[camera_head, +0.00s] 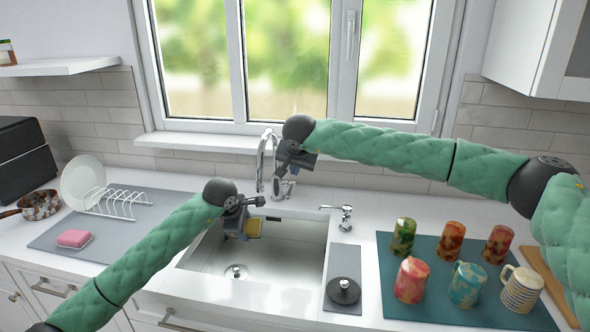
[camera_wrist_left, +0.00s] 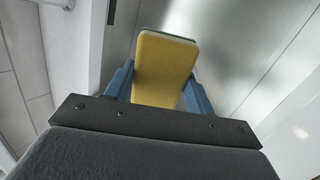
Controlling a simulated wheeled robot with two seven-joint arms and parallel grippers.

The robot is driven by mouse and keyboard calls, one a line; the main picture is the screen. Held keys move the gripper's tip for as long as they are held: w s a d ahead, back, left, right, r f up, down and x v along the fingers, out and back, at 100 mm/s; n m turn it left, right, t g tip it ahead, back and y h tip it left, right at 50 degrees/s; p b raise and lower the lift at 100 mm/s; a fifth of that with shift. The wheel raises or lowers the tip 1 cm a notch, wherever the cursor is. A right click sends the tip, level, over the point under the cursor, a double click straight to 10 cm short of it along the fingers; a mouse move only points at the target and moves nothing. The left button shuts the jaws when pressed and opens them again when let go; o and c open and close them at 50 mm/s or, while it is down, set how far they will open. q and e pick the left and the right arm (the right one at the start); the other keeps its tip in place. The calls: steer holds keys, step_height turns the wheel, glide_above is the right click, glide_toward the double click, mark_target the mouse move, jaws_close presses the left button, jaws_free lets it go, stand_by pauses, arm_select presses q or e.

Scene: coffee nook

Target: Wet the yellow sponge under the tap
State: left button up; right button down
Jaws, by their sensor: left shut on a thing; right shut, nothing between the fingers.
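The yellow sponge (camera_head: 254,228) is held by my left gripper (camera_head: 238,233) over the left part of the sink (camera_head: 270,266). In the left wrist view the sponge (camera_wrist_left: 165,68) sits between the two blue fingers, with the grey sink metal behind it. The chrome tap (camera_head: 261,158) rises at the back of the sink. My right gripper (camera_head: 289,172) is shut and empty beside the tap, and it hides part of the tap's body. I see no water stream from the tap. The sponge is in front of and a little left of the spout.
A pink sponge (camera_head: 74,238) lies on a grey mat (camera_head: 60,249) near a dish rack (camera_head: 118,204). A soap dispenser (camera_head: 346,218) and a black stopper (camera_head: 343,291) are right of the sink. Several mugs stand on a teal mat (camera_head: 433,307).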

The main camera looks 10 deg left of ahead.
arm_select(q)
steer(key=s, duration=0.2)
steer(key=s+a+b, duration=0.1)
steer(key=s, duration=0.1)
steer(key=shift+s+a, duration=0.1)
stand_by(0.3)
stand_by(1.2)
steer(key=s+a+r, duration=0.1)
steer(key=s+r, duration=0.3)
steer(key=s, duration=0.1)
steer(key=shift+a, duration=0.15)
stand_by(0.4)
stand_by(1.0)
